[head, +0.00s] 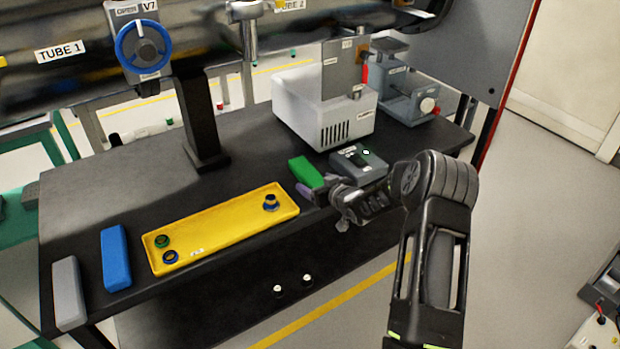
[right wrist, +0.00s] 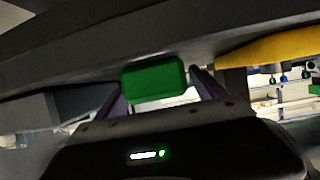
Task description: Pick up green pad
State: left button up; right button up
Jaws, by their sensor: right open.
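The green pad (head: 306,172) is a small green block lying on the dark table, just beyond the right end of the yellow tray. In the right wrist view the green pad (right wrist: 154,80) sits ahead of my right gripper, roughly between its two purple fingers. My right gripper (head: 312,192) is open at the table's front edge, close to the near end of the pad; it also shows in the right wrist view (right wrist: 160,92). I cannot tell whether the fingers touch the pad. My left gripper is not in view.
A yellow tray (head: 222,234) holds several small ringed parts. A blue block (head: 115,258) and a grey block (head: 68,292) lie at the left. A grey box (head: 358,164) stands right beside the pad, with a white device (head: 322,108) behind. A black post (head: 203,122) rises behind the tray.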

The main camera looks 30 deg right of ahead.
jog(key=shift+c, duration=0.3)
grip_shut()
jog(key=shift+r, duration=0.1)
dwell(0.6)
